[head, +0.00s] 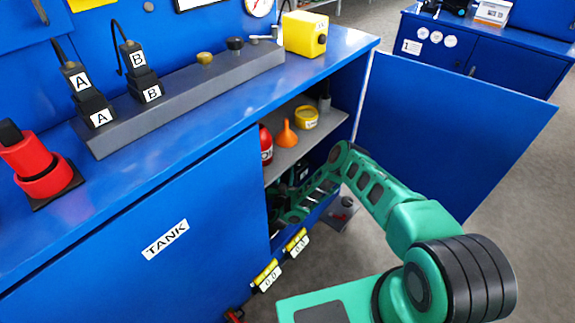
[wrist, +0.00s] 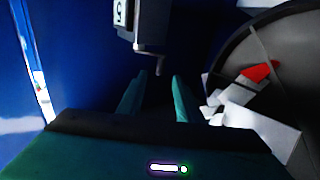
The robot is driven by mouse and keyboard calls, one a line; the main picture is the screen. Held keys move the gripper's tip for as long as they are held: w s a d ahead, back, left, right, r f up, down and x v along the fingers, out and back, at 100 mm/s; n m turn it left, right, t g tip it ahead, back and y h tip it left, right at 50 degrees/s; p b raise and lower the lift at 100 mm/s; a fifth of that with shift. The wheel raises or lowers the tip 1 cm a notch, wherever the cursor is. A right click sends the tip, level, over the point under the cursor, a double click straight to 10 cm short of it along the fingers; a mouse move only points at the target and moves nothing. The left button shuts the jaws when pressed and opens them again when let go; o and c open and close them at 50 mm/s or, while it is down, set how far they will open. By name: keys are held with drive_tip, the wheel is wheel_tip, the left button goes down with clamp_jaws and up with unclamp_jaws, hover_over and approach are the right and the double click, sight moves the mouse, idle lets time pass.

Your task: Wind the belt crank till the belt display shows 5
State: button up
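My gripper (wrist: 160,80) shows two green fingers spread apart in the wrist view, with nothing between them. Just beyond the fingertips is a grey block (wrist: 152,35) with a small peg (wrist: 160,66) pointing down, possibly part of a crank. I cannot tell whether it is the belt crank. A white display (wrist: 120,12) beside it shows a rotated digit that looks like 5; its label is not visible. In the head view, my arm reaches into the open dark cabinet, and the fingers cannot be made out. Two small yellow-topped counters (head: 268,278) (head: 296,243) hang on the cabinet front, seeming to read zeros.
The blue cabinet door (head: 450,130) stands open to the right of my arm. A shelf (head: 290,155) above my forearm holds a red bottle (head: 266,145), an orange funnel (head: 286,134) and a yellow tub (head: 305,117). A round dark container (wrist: 285,60) with white and red pieces lies right of my fingers.

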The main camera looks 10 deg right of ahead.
drive_tip(key=x, duration=0.6)
drive_tip(key=shift+w, duration=0.25)
clamp_jaws()
